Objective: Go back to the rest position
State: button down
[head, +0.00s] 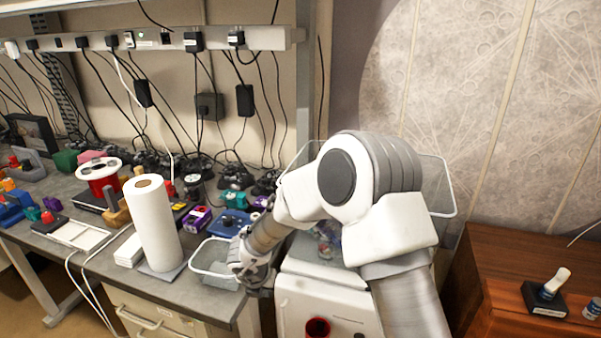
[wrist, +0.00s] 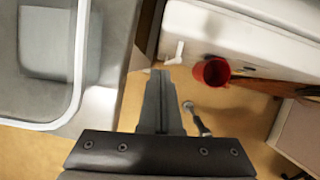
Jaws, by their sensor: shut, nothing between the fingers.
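My gripper (wrist: 160,78) points down in the wrist view, its two dark fingers pressed together with nothing between them. Below the fingertips is the gap between the grey desk and a white cabinet, with the tan floor showing. In the head view my arm reaches from the right toward the desk's right corner, and its wrist is beside a clear bin. The fingers are hidden there behind the wrist and desk edge.
The clear bin (head: 212,279) stands on the desk corner, its rim close left of my gripper. A red cup (wrist: 212,72) is at the white cabinet (head: 300,292). A paper towel roll (head: 155,225) and several controllers crowd the desk. A wooden cabinet (head: 510,255) stands right.

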jog(key=w+d+r+n+t+y, duration=0.1)
jog(key=w+r+n+t+y, duration=0.3)
jog(key=r+n, duration=0.7)
jog(key=s+d+r+n+y, duration=0.1)
jog(key=s+d+r+n, duration=0.1)
jog(key=r+n, duration=0.35)
jog(key=s+d+r+n, duration=0.1)
jog(key=r+n, duration=0.1)
jog(key=r, duration=0.7)
jog(key=s+d+r+n+g+h, duration=0.1)
jog(key=s+d+n+h, duration=0.1)
jog(key=s+d+n, duration=0.7)
jog(key=s+d+r+n+g+h, duration=0.1)
jog(key=s+d+r+n+h, duration=0.1)
jog(key=s+d+n, duration=0.8)
jog(key=s+d, duration=0.2)
jog(key=s, duration=0.5)
jog(key=shift+s+d+g, duration=0.25)
jog(key=shift+d+g, duration=0.15)
